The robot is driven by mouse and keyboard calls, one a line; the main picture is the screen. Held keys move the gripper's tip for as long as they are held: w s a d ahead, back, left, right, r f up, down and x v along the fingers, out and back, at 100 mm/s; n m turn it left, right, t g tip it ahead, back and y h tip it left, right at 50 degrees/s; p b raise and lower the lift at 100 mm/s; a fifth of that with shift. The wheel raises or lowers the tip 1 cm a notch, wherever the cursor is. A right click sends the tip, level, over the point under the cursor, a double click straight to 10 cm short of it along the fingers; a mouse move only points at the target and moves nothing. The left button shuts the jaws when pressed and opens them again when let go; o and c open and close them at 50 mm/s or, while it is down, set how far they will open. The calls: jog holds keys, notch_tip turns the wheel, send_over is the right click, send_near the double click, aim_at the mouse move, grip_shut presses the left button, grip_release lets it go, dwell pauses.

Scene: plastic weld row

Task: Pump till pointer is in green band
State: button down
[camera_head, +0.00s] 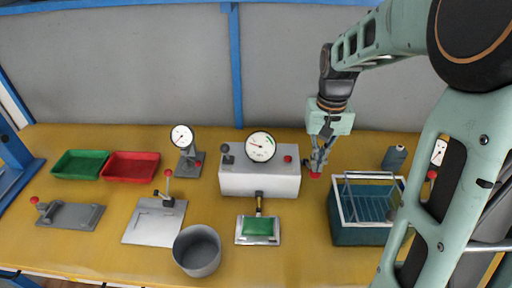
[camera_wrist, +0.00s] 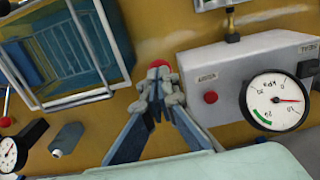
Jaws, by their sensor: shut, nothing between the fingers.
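A white box (camera_head: 259,183) carries a round gauge (camera_head: 260,146), also seen in the wrist view (camera_wrist: 276,101). The gauge's green band (camera_wrist: 263,115) is at the lower left there. Its red pointer lies toward the right, outside the band. A green pad in a metal frame (camera_head: 258,227) lies in front of the box, under a dark fitting; whether this is the pump I cannot tell. My gripper (camera_head: 317,171) is shut and empty right of the box. In the wrist view its fingers (camera_wrist: 157,85) have a red round thing at their tips.
A blue-green basket (camera_head: 349,232) with a metal rim stands close right of my gripper. A dark bottle (camera_head: 394,158) stands behind it. A grey pot (camera_head: 197,251), a small gauge stand (camera_head: 182,136) and red and green trays (camera_head: 130,166) are at left. Table between pad and basket is clear.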

jog(key=shift+s+f+b, duration=0.15)
jog(key=shift+f+b, duration=0.15)
jog(key=shift+f, duration=0.3)
jog(key=shift+s+f+b, duration=0.15)
jog(key=shift+f+b, duration=0.15)
jog(key=shift+f, duration=0.25)
jog(key=shift+s+f+b, duration=0.45)
jog(key=shift+f+b, duration=0.15)
jog(key=shift+f, duration=0.2)
jog(key=shift+s+f+b, duration=0.4)
jog(key=shift+f+b, duration=0.15)
jog(key=shift+f, duration=0.45)
jog(key=shift+r, duration=0.1)
jog(key=w+r+p, duration=0.1)
jog(key=r+p, duration=0.2)
jog(key=w+r+p, duration=0.1)
jog(key=r+p, duration=0.1)
jog(key=r, duration=0.1)
jog(key=r+p, duration=0.3)
jog(key=r, duration=0.1)
jog(key=shift+w+p, duration=0.35)
jog(key=shift+w, duration=0.05)
jog(key=shift+w+r, duration=0.1)
jog(key=shift+r, duration=0.05)
